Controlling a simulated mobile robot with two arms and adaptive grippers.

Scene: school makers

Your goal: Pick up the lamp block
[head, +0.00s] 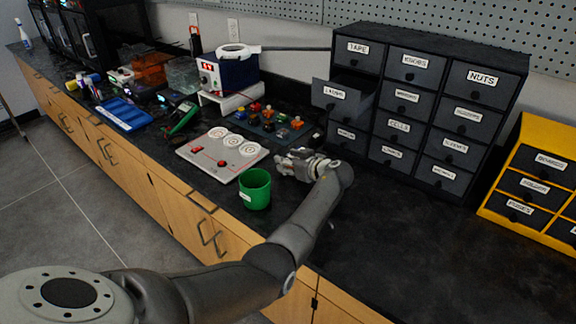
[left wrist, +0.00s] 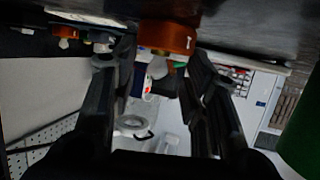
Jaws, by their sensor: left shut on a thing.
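The lamp block (left wrist: 167,37) is a small orange block with a white mark and a pale bulb, seen upside down in the left wrist view. It sits between the fingertips of my left gripper (left wrist: 163,62), which is shut on it. In the head view my left gripper (head: 296,163) is low over the dark bench, right of the white panel; the held block cannot be made out there. My right gripper is not in view.
A green cup (head: 255,188) stands close by my left gripper. A white panel with round dials (head: 222,152) lies left. A mat with colored blocks (head: 262,122) lies behind. A drawer cabinet (head: 425,105) stands right, its LAMPS drawer (head: 340,97) pulled out. The bench front right is clear.

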